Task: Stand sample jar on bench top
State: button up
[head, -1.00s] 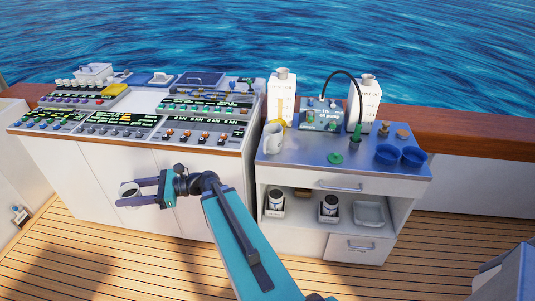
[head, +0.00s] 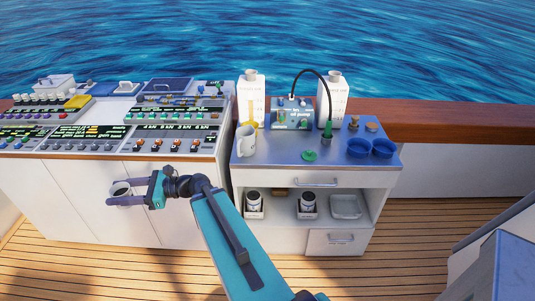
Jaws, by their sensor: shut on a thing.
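My gripper (head: 126,193) is at the lower left of the head view, with dark purple fingers shut around a small whitish jar (head: 121,188) with a dark round top. The fingers hide part of the jar, and its label cannot be read. It is held in front of the white console cabinet, left of the bench and apart from it. The bench top (head: 277,162) is a blue-grey metal surface on a white cabinet, right of my gripper and higher in the picture.
On the bench top are a white mug (head: 246,141), a green lid (head: 310,156), two blue bowls (head: 358,148), an oil pump box (head: 292,113) and two white jugs (head: 251,98). Below, two jars (head: 307,202) stand in trays beside an empty tray (head: 345,207). The top's front middle is mostly clear.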

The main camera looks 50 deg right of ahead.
jog(key=s+d+m+t+h+p, duration=0.2)
jog(key=d+m+t+h, duration=0.3)
jog(key=d, duration=0.9)
jog(key=s+d+m+h+p, duration=0.3)
jog(key=d+h, duration=0.4)
jog(key=d, duration=0.7)
jog(key=s+d+f+m+g+h+p, duration=0.1)
jog(key=s+d+f+m+h, duration=0.1)
jog(key=s+d, duration=0.4)
jog(key=s+d+f+m+g+h+p, duration=0.1)
jog(key=s+d+f+m+g+h, duration=0.1)
jog(key=s+d+h, duration=0.4)
jog(key=s+d+f+m+g+h+p, duration=0.1)
jog(key=s+d+f+m+h, duration=0.3)
jog(key=d, duration=0.4)
jog(key=s+m+h, duration=0.1)
jog(key=s, duration=0.1)
jog(key=shift+s+d+m+g+p, duration=0.2)
jog(key=shift+s+m+g+p, duration=0.1)
jog(key=shift+s+g+p, duration=0.1)
jog(key=shift+w+f, duration=0.1)
jog(key=shift+f, duration=0.05)
